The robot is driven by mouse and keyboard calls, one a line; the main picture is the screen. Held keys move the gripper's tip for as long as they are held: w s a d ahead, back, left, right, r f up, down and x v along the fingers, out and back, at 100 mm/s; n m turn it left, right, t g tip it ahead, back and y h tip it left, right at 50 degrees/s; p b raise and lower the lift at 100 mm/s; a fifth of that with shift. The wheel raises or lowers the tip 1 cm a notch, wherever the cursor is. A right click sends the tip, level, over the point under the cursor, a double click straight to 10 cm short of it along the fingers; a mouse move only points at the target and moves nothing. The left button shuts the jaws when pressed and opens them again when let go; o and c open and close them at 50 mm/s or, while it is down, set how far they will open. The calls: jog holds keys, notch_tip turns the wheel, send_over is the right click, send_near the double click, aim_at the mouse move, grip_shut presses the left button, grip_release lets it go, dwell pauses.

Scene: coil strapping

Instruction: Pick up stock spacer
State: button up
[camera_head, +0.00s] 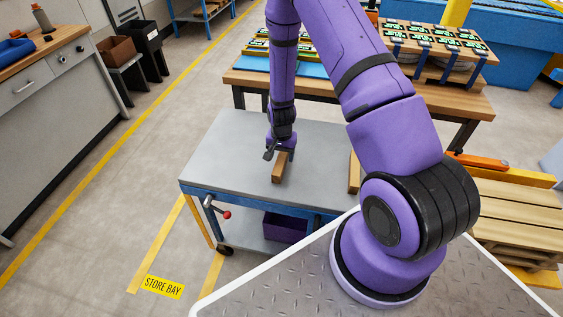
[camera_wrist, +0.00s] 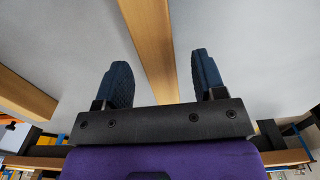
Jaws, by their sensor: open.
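Two wooden bars that look like stock spacers lie on the grey top of a blue-framed cart (camera_head: 225,160). One spacer (camera_head: 279,172) is directly at my gripper (camera_head: 279,152); the other spacer (camera_head: 354,173) lies to the right, partly hidden by my arm. In the wrist view my gripper (camera_wrist: 160,68) is open, with one dark finger on each side of the near spacer (camera_wrist: 148,35). Gaps show between the spacer and both fingers. The near spacer runs out of sight behind the gripper body. The other spacer (camera_wrist: 22,95) shows at the left.
The cart top left of my gripper is clear. A purple bin (camera_head: 285,228) sits on its lower shelf, and a red-knobbed lever (camera_head: 226,214) sticks out in front. A wooden bench (camera_head: 470,102) with trays stands behind. A stacked pallet (camera_head: 515,215) is at right.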

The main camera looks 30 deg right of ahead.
jog(key=shift+f, duration=1.45)
jog(key=c, duration=1.1)
jog(key=shift+r, duration=0.1)
